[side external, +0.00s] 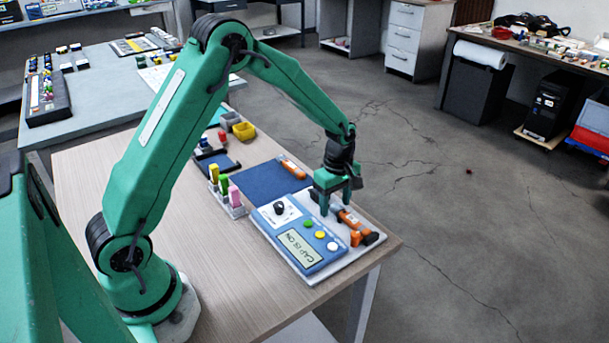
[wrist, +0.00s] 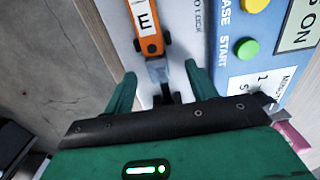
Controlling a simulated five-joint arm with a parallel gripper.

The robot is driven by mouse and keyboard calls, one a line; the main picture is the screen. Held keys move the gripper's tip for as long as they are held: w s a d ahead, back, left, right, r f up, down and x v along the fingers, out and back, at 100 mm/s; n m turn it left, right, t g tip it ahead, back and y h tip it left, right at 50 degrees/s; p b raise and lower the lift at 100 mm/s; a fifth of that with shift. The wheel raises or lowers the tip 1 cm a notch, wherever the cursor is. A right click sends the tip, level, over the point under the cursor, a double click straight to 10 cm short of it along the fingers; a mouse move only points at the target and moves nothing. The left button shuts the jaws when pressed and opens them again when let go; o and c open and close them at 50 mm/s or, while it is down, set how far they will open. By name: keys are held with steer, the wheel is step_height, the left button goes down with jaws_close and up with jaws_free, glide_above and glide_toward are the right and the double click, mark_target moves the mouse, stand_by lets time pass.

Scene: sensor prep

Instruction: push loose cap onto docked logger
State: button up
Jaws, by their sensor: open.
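The docked logger (side external: 347,218) is orange and lies along the right side of the blue dock (side external: 301,232). My gripper (side external: 333,207) points down over the logger's left end. In the wrist view my gripper (wrist: 160,70) is open, with one finger on each side of the metal end. A dark piece shows between the fingers near the palm. I cannot tell which part is the cap or whether it is seated. The dock's display reads "CAP IS ON".
A second orange piece (side external: 292,167) lies on a dark blue mat (side external: 269,184) behind the dock. A holder with several coloured sticks (side external: 226,196) stands left of the mat. The table edge is close on the right. The front left wood surface is clear.

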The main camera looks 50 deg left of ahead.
mark_target(335, 205)
steer(key=shift+r, duration=0.7)
stand_by(0.5)
steer(key=shift+r, duration=2.9)
steer(key=shift+r, duration=0.1)
steer(key=shift+s+r, duration=0.1)
steer(key=shift+r, duration=0.1)
steer(key=s+r+m+t, duration=0.2)
steer(key=s+r+m, duration=0.3)
steer(key=s, duration=0.3)
steer(key=s+d+r+m+t, duration=0.1)
steer(key=s+r+m, duration=0.4)
steer(key=s+m, duration=0.2)
steer(key=s+d+r+m+t, duration=0.1)
steer(key=s+r+m, duration=0.4)
steer(key=s, duration=0.5)
steer(key=shift+r+m+t, duration=0.15)
steer(key=shift+m+t, duration=0.35)
steer(key=shift+t, duration=0.3)
